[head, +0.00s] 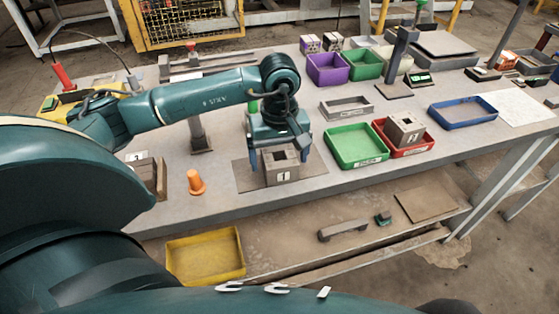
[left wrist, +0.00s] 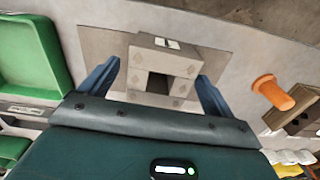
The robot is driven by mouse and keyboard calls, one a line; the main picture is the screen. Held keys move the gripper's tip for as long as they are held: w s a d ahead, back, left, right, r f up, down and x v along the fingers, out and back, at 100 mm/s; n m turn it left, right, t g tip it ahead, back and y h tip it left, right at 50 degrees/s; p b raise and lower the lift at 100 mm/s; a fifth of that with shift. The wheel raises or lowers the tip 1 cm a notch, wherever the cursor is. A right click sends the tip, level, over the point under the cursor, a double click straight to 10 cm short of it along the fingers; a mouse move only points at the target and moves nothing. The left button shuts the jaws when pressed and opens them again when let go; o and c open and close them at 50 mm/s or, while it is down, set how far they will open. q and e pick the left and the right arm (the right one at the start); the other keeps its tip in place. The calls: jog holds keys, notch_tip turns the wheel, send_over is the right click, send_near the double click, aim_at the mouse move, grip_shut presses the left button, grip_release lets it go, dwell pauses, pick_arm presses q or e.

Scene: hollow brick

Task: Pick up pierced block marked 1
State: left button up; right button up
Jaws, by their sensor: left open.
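The pierced block marked 1 (head: 283,175) is a grey-brown hollow brick with a square hole in its top. It stands on a flat grey mat (head: 250,178) on the table. My left gripper (head: 279,158) is open above and around it, with one blue finger to each side. In the left wrist view the block (left wrist: 163,60) lies between the spread fingers of the gripper (left wrist: 158,82), its hole facing the camera. Gaps show between fingers and block there. My right gripper is not in view.
An orange cone-like peg (head: 195,182) stands left of the mat. Another block (head: 405,129), marked with a number, sits in a red tray (head: 424,149) beside a green tray (head: 356,146). A wooden box (head: 160,180) is at left. The table's front edge is close.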

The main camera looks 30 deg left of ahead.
pick_arm(q)
jog(key=shift+f, duration=0.65)
jog(key=shift+c, duration=0.6)
jog(key=c, duration=1.1)
jog(key=shift+c, duration=0.2)
